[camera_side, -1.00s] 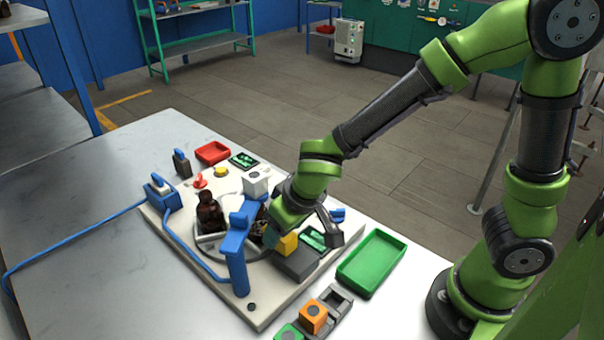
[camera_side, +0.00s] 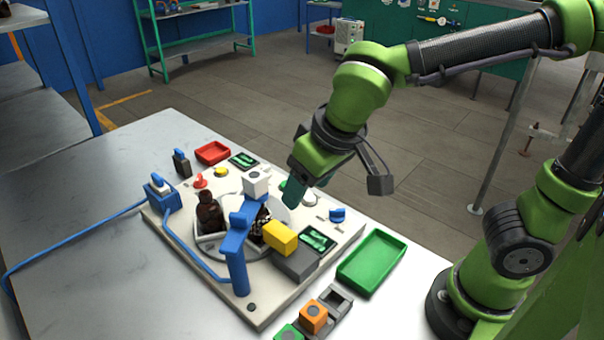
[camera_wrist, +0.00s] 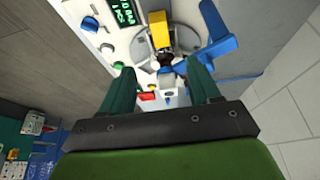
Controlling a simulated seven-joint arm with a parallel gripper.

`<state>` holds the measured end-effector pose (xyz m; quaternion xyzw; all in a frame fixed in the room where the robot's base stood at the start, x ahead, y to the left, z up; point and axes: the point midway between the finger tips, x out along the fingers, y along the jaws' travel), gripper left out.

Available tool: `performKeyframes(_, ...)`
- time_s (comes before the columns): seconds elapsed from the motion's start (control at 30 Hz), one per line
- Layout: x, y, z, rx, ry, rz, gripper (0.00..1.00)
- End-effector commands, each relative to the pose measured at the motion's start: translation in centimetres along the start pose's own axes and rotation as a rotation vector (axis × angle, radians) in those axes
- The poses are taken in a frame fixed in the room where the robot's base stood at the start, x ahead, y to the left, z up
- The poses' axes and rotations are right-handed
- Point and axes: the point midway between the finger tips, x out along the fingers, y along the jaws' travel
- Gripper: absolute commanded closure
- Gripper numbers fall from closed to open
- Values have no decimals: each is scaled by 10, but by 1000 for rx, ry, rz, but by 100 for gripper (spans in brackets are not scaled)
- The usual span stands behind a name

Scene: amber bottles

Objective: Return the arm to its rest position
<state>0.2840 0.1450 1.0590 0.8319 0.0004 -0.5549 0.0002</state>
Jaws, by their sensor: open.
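My green arm reaches in from the right in the side view. My gripper (camera_side: 310,183) is raised above the right back part of the white station board, apart from everything on it. In the wrist view its two dark green fingers (camera_wrist: 163,92) are spread with nothing between them. Amber bottles (camera_side: 210,215) stand on the round plate of the station, one plainly seen at the left. Another dark bottle (camera_side: 259,228) with a black and white label is partly hidden behind the blue post.
The blue post (camera_side: 237,262) and a yellow block (camera_side: 281,236) stand at the board's front. A green tray (camera_side: 371,284) and an orange block (camera_side: 313,317) are at the right, a red tray (camera_side: 212,152) at the back. The table's left side is clear but for a blue cable.

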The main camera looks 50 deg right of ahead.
Motion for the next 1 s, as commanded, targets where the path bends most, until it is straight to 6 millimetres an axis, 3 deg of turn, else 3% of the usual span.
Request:
performKeyframes(0.17, 0, -1, 0, -19, 1, -3, 38)
performKeyframes(0.27, 4, 0, 12, -58, -25, -43, 38)
performKeyframes(0.6, -21, 84, 37, 248, 117, -215, 38)
performKeyframes(0.7, -28, 101, 40, 341, 171, -223, 38)
performKeyframes(1.0, -33, 112, 38, 388, 203, -210, 38)
